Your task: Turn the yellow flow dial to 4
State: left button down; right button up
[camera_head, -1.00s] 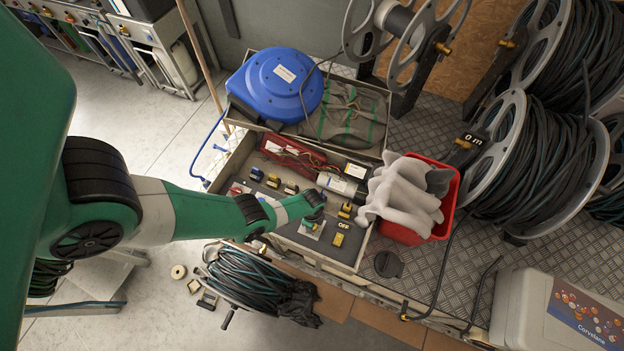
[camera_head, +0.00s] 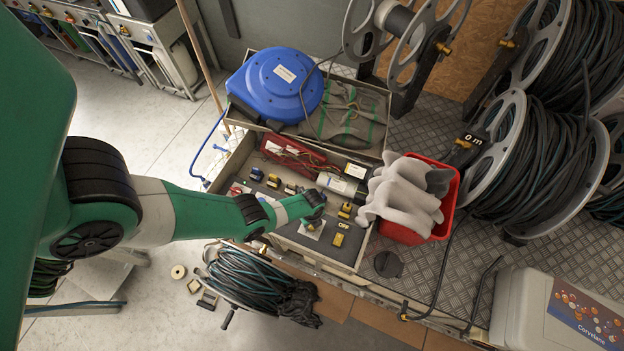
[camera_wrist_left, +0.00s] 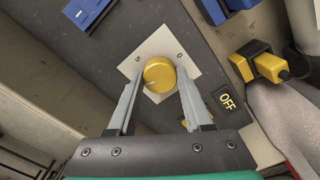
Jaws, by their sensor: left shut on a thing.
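The yellow flow dial (camera_wrist_left: 158,75) sits on a white square plate (camera_wrist_left: 153,45) in the left wrist view. The figures 5 and 0 show on the plate's far side; its other figures are hidden. A pale mark shows near the dial's lower left edge. My left gripper (camera_wrist_left: 160,78) is shut on the dial, one finger at each side. In the head view my left gripper (camera_head: 314,212) is over the panel and hides the dial. A corner of the white plate (camera_head: 312,232) shows below it. My right gripper is in neither view.
A dark OFF label (camera_wrist_left: 227,100) and a yellow-and-black part (camera_wrist_left: 265,65) lie right of the dial. Blue parts (camera_wrist_left: 88,12) are at the upper left. A red bin (camera_head: 405,234) with grey gloves stands right of the panel. A blue reel (camera_head: 275,85) is behind.

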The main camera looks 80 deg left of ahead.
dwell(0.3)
pick_arm(q)
jog(key=shift+c, duration=1.5)
grip_release()
notch_tip(320, 180, up, 12)
jog(key=p, duration=1.1)
jog(key=shift+f+p, duration=0.2)
jog(key=shift+p, duration=0.15)
